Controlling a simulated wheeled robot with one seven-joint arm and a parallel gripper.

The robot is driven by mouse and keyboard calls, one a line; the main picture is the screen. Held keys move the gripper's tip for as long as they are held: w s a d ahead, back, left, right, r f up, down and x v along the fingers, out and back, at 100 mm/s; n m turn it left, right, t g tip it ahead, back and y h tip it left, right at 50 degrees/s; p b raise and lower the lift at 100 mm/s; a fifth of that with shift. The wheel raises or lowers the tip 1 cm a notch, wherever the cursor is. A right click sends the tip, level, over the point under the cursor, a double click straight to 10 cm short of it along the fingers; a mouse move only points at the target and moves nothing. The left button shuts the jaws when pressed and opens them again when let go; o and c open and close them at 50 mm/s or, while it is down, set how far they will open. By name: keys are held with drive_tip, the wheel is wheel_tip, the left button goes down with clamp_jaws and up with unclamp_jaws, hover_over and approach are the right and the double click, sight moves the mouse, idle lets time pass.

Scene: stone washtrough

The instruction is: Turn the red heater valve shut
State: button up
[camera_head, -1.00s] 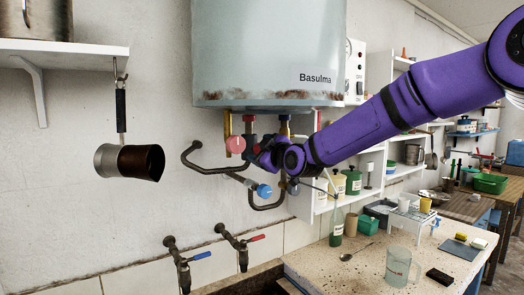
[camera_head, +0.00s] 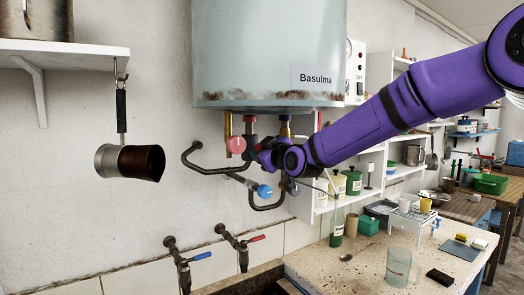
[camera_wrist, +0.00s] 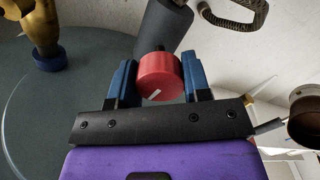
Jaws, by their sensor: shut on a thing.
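A short white mark on the knob's face runs diagonally. A blue valve knob (camera_head: 264,191) is on the pipe lower down, clear of my gripper.
Dark curved pipes (camera_head: 212,166) run beside the valve. A pan (camera_head: 130,161) hangs from the shelf at left. Two taps (camera_head: 192,260) stick out of the wall below. A stone counter (camera_head: 318,262) at right holds a bottle, a glass jug and other items.

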drive_tip(key=m, duration=0.4)
drive_tip(key=shift+m, duration=0.3)
drive_tip(key=m, duration=0.3)
drive_tip(key=shift+m, duration=0.4)
drive_tip(key=m, duration=0.4)
drive_tip(key=shift+s+a+m, duration=0.1)
drive_tip(key=shift+a+m, duration=0.05)
drive_tip(key=shift+m, duration=1.25)
drive_tip(key=o, duration=0.9)
drive_tip(key=shift+s+a, duration=0.1)
drive_tip(key=shift+o, duration=0.2)
